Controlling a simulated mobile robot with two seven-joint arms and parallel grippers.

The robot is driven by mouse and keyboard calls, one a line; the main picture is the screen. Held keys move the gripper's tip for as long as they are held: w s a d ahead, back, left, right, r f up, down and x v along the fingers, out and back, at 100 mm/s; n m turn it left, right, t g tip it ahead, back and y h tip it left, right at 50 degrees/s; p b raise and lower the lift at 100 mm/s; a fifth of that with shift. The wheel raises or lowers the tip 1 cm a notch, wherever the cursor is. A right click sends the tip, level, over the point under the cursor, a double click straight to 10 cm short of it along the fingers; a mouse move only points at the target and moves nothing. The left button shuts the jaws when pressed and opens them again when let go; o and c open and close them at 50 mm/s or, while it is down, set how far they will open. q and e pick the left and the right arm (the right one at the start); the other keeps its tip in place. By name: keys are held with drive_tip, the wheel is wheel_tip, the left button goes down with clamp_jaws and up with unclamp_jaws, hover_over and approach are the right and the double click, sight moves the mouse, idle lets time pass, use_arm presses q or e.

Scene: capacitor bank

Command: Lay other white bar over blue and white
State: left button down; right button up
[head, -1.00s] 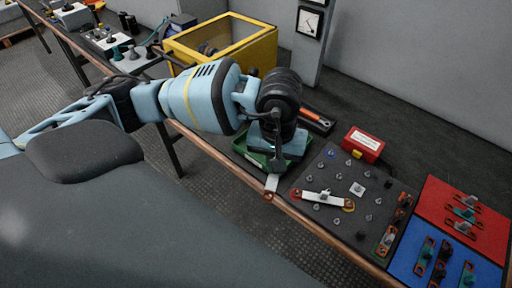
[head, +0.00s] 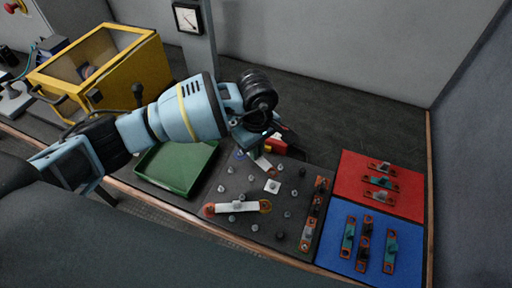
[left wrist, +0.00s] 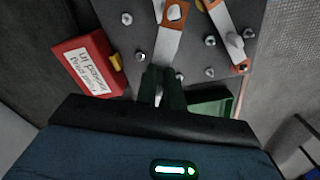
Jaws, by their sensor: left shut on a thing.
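My left gripper (head: 258,146) is shut on a white bar (head: 263,163) and holds it over the back part of the dark pegboard (head: 222,172). In the left wrist view the fingers (left wrist: 162,88) pinch the near end of this bar (left wrist: 168,42), and its copper end with a hole points away. The blue ring (head: 239,155) is just left of the bar, and the white square (head: 272,186) is nearer the front. I cannot tell whether the bar touches the board. Another white bar (head: 237,207) lies across the red and yellow rings. My right gripper is not in view.
A green tray (head: 178,190) is left of the board, and a red labelled box (left wrist: 88,66) is close to the gripper. Red (head: 350,178) and blue (head: 334,238) mats with several bars lie to the right. A yellow case (head: 150,62) stands at the back left.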

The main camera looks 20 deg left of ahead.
use_arm(q)
drive_tip(key=shift+w+d, duration=0.1)
drive_tip(key=shift+w, duration=0.1)
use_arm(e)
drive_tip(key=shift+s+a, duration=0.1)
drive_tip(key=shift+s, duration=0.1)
use_arm(q)
drive_tip(key=shift+f, duration=0.25)
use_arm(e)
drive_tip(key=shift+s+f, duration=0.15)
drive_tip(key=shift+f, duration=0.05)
